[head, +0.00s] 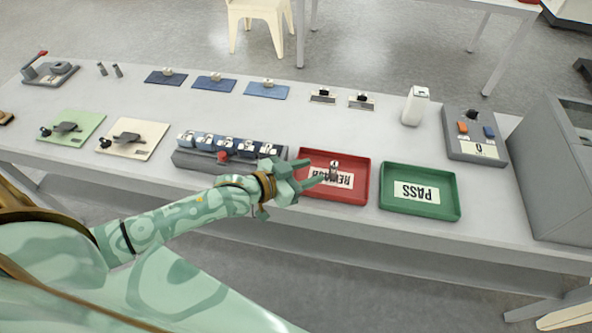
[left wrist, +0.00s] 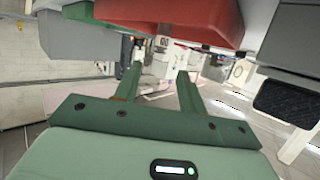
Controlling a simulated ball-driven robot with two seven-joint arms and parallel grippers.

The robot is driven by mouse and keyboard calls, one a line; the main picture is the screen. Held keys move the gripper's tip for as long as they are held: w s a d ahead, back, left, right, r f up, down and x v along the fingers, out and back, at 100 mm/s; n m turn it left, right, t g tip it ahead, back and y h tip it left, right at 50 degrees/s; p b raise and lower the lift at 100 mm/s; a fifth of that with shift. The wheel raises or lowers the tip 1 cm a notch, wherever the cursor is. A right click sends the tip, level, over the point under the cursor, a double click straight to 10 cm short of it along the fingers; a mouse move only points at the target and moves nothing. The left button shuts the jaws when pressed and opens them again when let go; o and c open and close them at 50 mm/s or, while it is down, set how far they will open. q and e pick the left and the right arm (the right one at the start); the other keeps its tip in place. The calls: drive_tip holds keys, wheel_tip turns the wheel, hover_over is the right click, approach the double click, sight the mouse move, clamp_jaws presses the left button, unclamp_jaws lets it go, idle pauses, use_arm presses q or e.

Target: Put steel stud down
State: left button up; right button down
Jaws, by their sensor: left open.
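A small grey upright piece (head: 334,171), which looks like the steel stud, stands in the red tray (head: 362,192) marked REWASH, over its label. My left gripper (head: 311,172) reaches over the tray's left side, open, with its fingertips just left of the piece and apart from it. The red tray's wall (left wrist: 185,18) shows above the fingers. My right gripper is out of view.
A green PASS tray (head: 455,207) stands right of the red one. A dark rack with several blue blocks (head: 195,160) lies behind and left of my gripper. Blue mats (head: 215,86), a white bottle (head: 415,106) and a grey switch box (head: 474,138) stand farther back.

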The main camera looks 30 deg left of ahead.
use_arm(q)
drive_tip(key=v, duration=0.3)
drive_tip(key=shift+s+a+r+p, duration=0.1)
drive_tip(key=shift+s+p, duration=0.1)
drive_tip(key=shift+p, duration=0.1)
